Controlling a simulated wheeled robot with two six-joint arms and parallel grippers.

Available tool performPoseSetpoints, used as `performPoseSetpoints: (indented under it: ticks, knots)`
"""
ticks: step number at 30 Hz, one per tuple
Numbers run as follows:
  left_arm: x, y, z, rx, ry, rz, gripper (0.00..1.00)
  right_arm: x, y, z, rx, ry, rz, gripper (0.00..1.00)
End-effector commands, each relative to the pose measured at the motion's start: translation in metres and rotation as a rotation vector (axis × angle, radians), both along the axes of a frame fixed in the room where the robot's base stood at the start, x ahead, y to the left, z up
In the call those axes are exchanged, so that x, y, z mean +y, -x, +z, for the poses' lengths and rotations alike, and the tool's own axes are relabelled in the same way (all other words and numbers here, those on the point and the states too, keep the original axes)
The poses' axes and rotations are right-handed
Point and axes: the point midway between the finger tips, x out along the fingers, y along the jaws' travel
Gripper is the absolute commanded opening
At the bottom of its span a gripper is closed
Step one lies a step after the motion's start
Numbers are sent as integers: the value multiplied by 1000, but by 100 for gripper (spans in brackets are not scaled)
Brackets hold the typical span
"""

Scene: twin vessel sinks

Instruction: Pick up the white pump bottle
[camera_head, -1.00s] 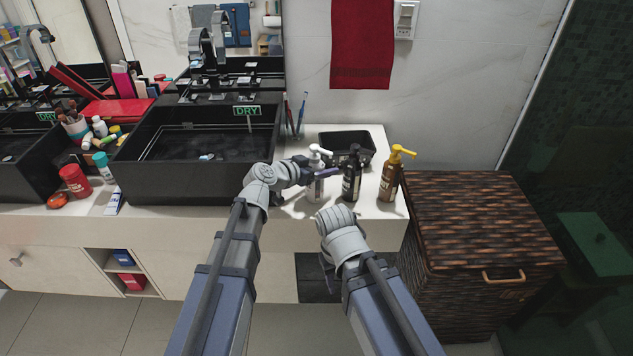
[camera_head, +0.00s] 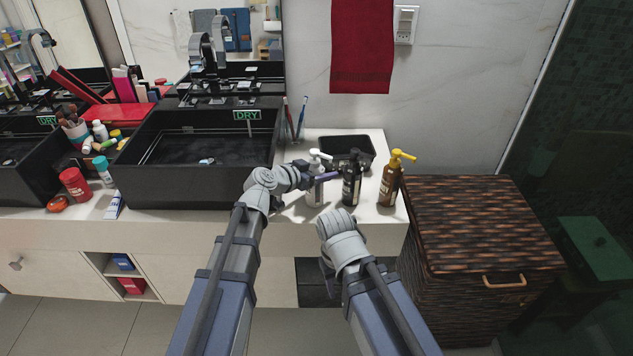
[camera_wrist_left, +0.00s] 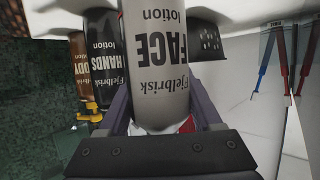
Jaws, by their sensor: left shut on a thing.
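The white pump bottle (camera_head: 314,190) stands upright at the right end of the counter, in front of the black tray. In the left wrist view it fills the middle, a white bottle (camera_wrist_left: 158,60) lettered "FACE lotion", upside down in that picture. My left gripper (camera_head: 318,177) reaches it from the left, and its fingers lie on either side of the bottle, shut on it. The fingers also show in the left wrist view (camera_wrist_left: 163,115). My right arm (camera_head: 342,240) is in front of the counter; its fingers are mostly hidden under the wrist.
A black pump bottle (camera_head: 351,182) stands close to the right of the white one, then a brown bottle with a yellow pump (camera_head: 390,184). A black tray (camera_head: 368,150) lies behind. The black sink (camera_head: 200,183) is left; a wicker hamper (camera_head: 480,225) is right.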

Motion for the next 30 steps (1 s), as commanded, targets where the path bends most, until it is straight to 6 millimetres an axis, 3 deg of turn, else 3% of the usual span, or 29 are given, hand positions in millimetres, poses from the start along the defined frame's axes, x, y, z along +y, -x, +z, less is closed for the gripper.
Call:
performPoseSetpoints:
  ticks: [11,24,30]
  knots:
    - [0,0,18,-1,1,0,0,0,0,18,0,0,0,50]
    - [0,0,82,-1,1,0,0,0,0,82,0,0,-1,50]
    - [0,0,100,-1,1,0,0,0,0,100,0,0,-1,50]
